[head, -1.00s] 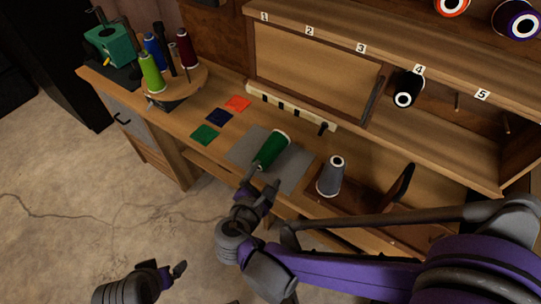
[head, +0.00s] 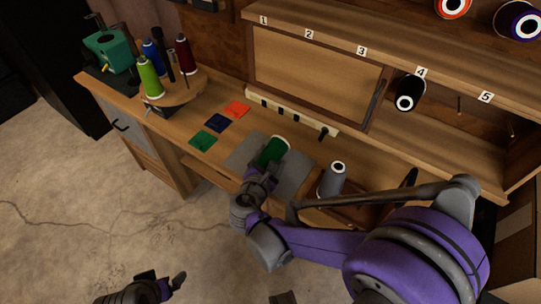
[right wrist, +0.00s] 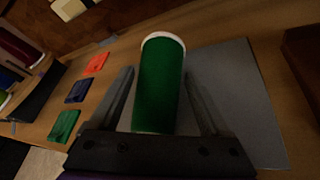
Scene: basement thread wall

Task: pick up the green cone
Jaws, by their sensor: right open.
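The green cone (head: 271,151) is a dark green thread cone with a white rim, lying on its side on a grey mat (head: 296,173) on the bench. In the right wrist view the cone (right wrist: 160,86) lies between the two fingers of my right gripper (right wrist: 159,92). The fingers are open, one on each side, with a gap visible on the right side. In the head view my right gripper (head: 263,171) hides the cone's near end. My left gripper (head: 172,286) is at the bottom left, over the floor, away from the bench; its jaw opening is unclear.
A grey cone (head: 332,180) stands just right of the mat. Green (head: 202,140), blue (head: 217,122) and orange (head: 237,108) swatches lie to the left. A round stand (head: 188,88) holds several cones. A numbered shelf (head: 400,70) rises behind, with a black cone (head: 408,92) on it.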

